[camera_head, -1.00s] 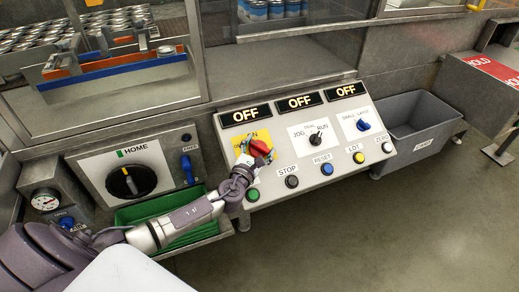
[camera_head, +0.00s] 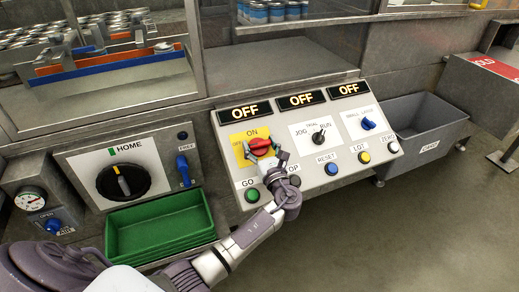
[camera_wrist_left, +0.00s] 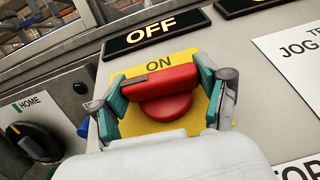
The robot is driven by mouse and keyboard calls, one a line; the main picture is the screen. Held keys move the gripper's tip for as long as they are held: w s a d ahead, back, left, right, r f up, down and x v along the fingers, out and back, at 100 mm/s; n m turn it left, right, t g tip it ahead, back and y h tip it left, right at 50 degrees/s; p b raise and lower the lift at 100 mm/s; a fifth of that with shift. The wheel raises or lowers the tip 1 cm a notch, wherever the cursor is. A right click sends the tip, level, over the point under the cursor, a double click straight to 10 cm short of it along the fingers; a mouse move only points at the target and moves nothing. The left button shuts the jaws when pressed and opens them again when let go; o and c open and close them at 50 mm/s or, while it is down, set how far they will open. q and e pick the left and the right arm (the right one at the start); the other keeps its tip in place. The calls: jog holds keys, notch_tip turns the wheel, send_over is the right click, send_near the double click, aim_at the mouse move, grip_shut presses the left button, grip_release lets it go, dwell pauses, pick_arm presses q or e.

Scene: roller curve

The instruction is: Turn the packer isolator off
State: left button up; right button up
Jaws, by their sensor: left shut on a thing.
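The packer isolator is a red rotary handle (camera_head: 261,147) on a yellow plate (camera_head: 238,150) at the left of the sloped control panel (camera_head: 330,185). The plate reads ON at the top and OFF at its left. In the head view the handle lies roughly level across the plate. In the left wrist view the red handle (camera_wrist_left: 162,90) fills the space between the fingers. My left gripper (camera_head: 263,150) is shut on it, one finger at each end. The display above (camera_head: 244,111) reads OFF. My right gripper is not in view.
GO (camera_head: 252,196) and STOP buttons sit just below the handle, STOP partly hidden by my gripper. A JOG/RUN selector (camera_head: 318,137) is to the right. A black HOME knob (camera_head: 123,182) and green trays (camera_head: 160,225) are to the left. A grey bin (camera_head: 425,120) stands at right.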

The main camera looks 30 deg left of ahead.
pick_arm(q)
jog(key=shift+n+g+y, duration=0.4)
jog(key=shift+n+g, duration=0.2)
jog(key=o, duration=1.2)
jog(key=shift+c, duration=0.2)
jog(key=v, duration=1.2)
jog(key=shift+f, duration=0.1)
